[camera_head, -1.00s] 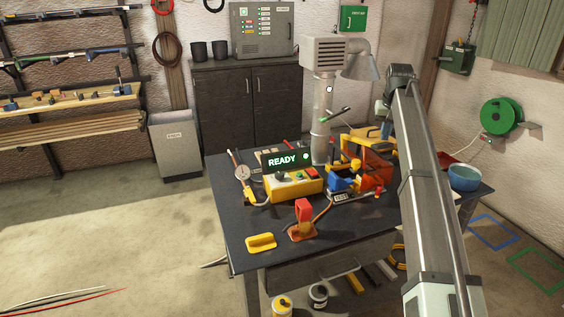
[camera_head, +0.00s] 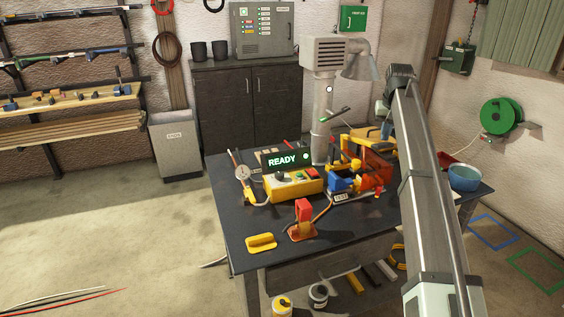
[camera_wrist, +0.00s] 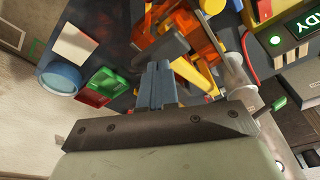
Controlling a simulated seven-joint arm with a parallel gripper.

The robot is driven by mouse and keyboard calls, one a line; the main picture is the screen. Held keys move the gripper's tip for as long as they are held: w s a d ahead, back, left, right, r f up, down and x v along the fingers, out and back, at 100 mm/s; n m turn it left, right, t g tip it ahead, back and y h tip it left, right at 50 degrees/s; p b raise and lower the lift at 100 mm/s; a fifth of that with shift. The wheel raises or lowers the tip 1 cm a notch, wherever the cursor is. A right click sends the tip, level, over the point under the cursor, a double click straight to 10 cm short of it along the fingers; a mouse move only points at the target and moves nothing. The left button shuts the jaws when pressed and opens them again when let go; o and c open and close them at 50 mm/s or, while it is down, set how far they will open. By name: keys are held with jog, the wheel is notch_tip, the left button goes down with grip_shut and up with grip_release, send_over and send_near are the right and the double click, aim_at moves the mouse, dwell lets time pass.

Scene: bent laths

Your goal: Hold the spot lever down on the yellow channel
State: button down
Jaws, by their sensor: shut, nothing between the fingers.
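My gripper (camera_wrist: 157,82) is shut and empty in the wrist view, its fingertips over the table near an orange rig with yellow arms (camera_wrist: 200,45). I cannot tell whether they touch it. In the head view the rig (camera_head: 372,175) stands at the table's right half, partly behind my arm. A blue block (camera_head: 341,183) with a label sits at its front left. A red lever (camera_head: 303,209) stands upright on an orange base at the front of the table. A yellow piece (camera_head: 261,242) lies to its left. I cannot tell which parts are the spot lever and yellow channel.
A yellow control box (camera_head: 293,187) with a lit READY display (camera_head: 285,159) stands behind the red lever. A grey pipe (camera_head: 322,120) rises behind it. A blue bowl (camera_head: 464,178) sits at the table's right end. The table's (camera_head: 232,219) front left is mostly clear.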

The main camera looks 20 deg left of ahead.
aim_at(386, 145)
jog(key=shift+f, duration=0.15)
jog(key=shift+s+d+f, duration=0.2)
jog(key=shift+f, duration=0.75)
jog(key=shift+s+d+f, duration=0.2)
jog(key=shift+f, duration=0.75)
jog(key=shift+s+d+f, duration=0.2)
jog(key=shift+f, duration=0.75)
jog(key=shift+s+d+f, duration=0.2)
jog(key=shift+s+f, duration=0.05)
jog(key=shift+f, duration=0.3)
jog(key=shift+s+d+f, duration=0.15)
jog(key=shift+s+f, duration=0.05)
jog(key=shift+f, duration=0.3)
dwell(1.4)
